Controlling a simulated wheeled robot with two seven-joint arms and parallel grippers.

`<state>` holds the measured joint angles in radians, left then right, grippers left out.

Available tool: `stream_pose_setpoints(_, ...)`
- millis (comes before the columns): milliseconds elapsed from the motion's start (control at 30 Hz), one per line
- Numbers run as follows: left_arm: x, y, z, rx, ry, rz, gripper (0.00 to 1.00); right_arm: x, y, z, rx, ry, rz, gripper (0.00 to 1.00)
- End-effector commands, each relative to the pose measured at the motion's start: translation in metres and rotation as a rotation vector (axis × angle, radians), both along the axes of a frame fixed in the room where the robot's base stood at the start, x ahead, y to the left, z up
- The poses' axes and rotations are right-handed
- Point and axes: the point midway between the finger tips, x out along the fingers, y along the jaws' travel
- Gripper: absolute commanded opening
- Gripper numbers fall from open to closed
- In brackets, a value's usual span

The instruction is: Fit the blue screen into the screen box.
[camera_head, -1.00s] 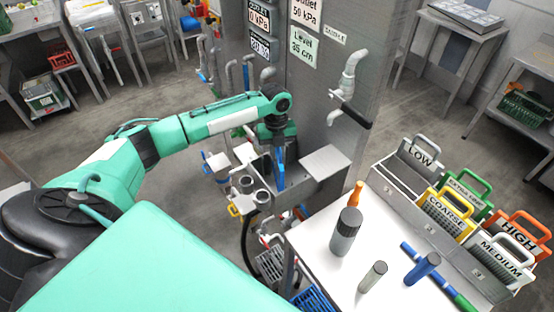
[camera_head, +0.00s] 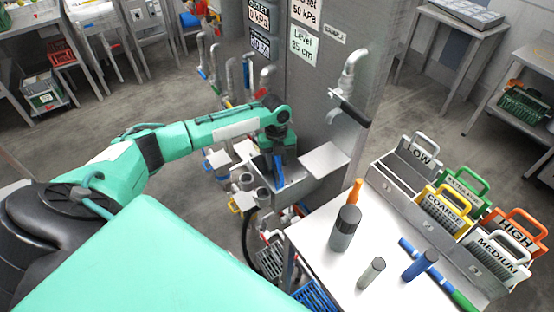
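The blue screen (camera_head: 278,169) is a small blue plate hanging below my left gripper (camera_head: 278,155), over the grey metal box (camera_head: 308,180) at the wall unit, which looks like the screen box. My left gripper points down and appears shut on the upper part of the blue screen; its fingertips are too small to make out. The screen's lower end is at or just inside the near side of the box; I cannot tell whether it sits in a slot. My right gripper is not in view.
A white table (camera_head: 320,262) at right holds a dark grey bottle (camera_head: 345,230), a small grey cylinder (camera_head: 371,272) and a blue cylinder (camera_head: 420,265). A rack of handled, labelled plates (camera_head: 440,210) stands behind. A pipe tap (camera_head: 350,85) juts from the wall panel.

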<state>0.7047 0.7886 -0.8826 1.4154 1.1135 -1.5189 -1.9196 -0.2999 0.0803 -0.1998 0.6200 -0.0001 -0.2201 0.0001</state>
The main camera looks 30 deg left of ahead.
Motion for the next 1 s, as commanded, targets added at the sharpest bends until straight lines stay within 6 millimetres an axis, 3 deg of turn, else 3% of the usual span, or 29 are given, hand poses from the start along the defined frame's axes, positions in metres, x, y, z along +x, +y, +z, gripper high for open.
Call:
stream_pose_setpoints(267, 0.001, 0.001, 0.011, 0.000, -0.001, 0.000, 0.34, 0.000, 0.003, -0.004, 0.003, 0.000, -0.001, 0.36)
stream_pose_setpoints(700, 0.008, 0.008, 0.098, -0.001, -0.004, 0.000, 0.34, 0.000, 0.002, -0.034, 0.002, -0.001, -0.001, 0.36)
stream_pose_setpoints(1000, 0.010, 0.009, 0.123, -0.001, -0.001, 0.001, 0.34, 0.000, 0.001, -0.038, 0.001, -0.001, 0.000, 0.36)
